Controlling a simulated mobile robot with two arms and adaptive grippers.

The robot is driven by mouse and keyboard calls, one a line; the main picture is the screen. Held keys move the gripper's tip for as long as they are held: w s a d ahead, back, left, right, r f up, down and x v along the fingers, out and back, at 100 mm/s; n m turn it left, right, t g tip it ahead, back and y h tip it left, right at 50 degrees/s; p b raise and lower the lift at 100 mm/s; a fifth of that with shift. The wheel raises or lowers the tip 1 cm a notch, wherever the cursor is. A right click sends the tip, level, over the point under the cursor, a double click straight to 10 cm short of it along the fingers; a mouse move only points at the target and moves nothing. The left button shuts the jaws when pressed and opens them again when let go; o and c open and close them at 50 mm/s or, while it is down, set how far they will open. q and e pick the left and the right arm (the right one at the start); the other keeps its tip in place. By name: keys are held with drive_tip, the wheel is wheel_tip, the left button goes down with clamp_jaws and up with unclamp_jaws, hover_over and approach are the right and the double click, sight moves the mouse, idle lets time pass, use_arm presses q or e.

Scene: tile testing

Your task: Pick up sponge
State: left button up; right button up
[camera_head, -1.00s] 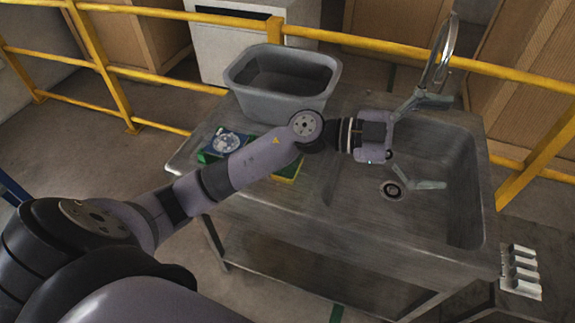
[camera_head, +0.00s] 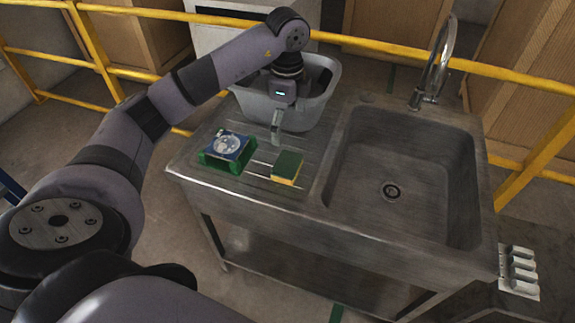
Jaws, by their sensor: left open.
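The sponge (camera_head: 287,167), green on top with a yellow layer below, lies on the ribbed metal drainboard, left of the sink basin. My left gripper (camera_head: 277,128) points down above the drainboard, just behind the sponge and in front of the grey tub. It is open and empty, and apart from the sponge. Its fingers line up one behind the other, so the gap between them is hard to see. My right gripper is out of view.
A green holder with a blue-and-white tile (camera_head: 229,146) stands left of the sponge. The grey tub (camera_head: 318,108) stands behind. The sink basin (camera_head: 370,215) is empty, with a tall faucet (camera_head: 433,75) at its back. Yellow railing (camera_head: 375,47) runs behind the counter.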

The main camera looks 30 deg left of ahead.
use_arm(q)
drive_tip(key=p, duration=0.2)
hover_over(287, 164)
wheel_tip(287, 164, down, 8)
drive_tip(key=shift+f, duration=0.1)
wheel_tip(287, 164, down, 4)
drive_tip(key=shift+p, duration=0.85)
drive_tip(key=shift+w+f, duration=0.1)
drive_tip(key=shift+f, duration=0.5)
drive_tip(key=shift+c, duration=0.6)
drive_tip(key=c, duration=0.6)
